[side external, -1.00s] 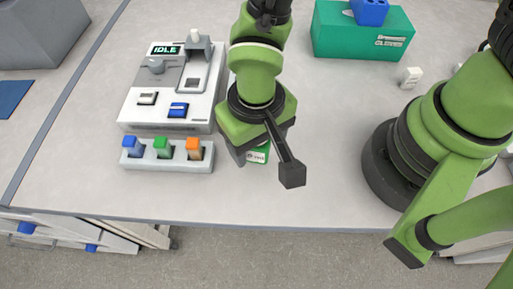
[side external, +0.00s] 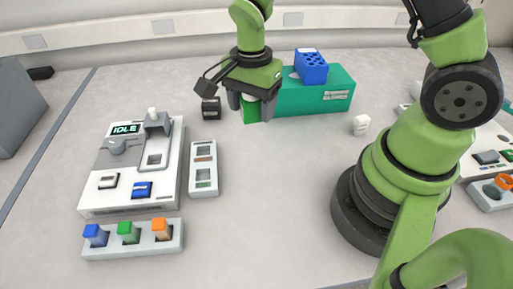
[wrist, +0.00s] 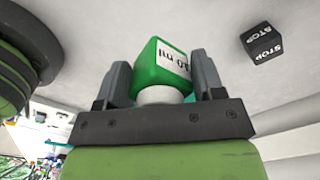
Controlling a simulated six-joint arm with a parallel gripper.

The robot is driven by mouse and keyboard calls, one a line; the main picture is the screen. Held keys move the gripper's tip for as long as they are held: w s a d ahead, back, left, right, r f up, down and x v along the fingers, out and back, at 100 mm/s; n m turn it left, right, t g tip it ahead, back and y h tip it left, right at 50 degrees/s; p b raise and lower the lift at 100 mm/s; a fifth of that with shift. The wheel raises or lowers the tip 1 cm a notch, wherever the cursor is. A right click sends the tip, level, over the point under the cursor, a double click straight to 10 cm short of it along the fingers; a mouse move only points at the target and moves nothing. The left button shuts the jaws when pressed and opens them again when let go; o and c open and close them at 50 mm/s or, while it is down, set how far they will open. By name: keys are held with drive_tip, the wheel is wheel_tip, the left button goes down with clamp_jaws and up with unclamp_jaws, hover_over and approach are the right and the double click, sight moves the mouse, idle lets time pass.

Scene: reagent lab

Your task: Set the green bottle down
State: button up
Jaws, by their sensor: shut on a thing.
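The green bottle (wrist: 163,68) is a small square bottle with a white label and a white neck or cap, seen between the two fingers in the wrist view. Its cap end faces my palm. My gripper (wrist: 163,82) is shut on it. In the side view my gripper (side external: 251,103) points down over the far part of the table, just left of the teal box, with the green bottle (side external: 251,112) between its fingers. I cannot tell whether the bottle's base touches the table.
A black STOP cube (side external: 211,108) stands left of my gripper, and a teal glove box (side external: 315,97) with a blue rack (side external: 311,67) on top is at right. A white two-slot holder (side external: 203,180), an IDLE machine (side external: 105,185) and a coloured-button strip (side external: 150,247) are nearer. Central table is clear.

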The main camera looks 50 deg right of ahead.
drive_tip(key=shift+d+f+m, duration=0.5)
drive_tip(key=shift+d+m, duration=0.1)
drive_tip(key=shift+d, duration=0.3)
hover_over(257, 148)
wheel_tip(257, 148, down, 4)
drive_tip(key=shift+f, duration=2.5)
drive_tip(key=o, duration=0.9)
drive_tip(key=shift+f, duration=0.15)
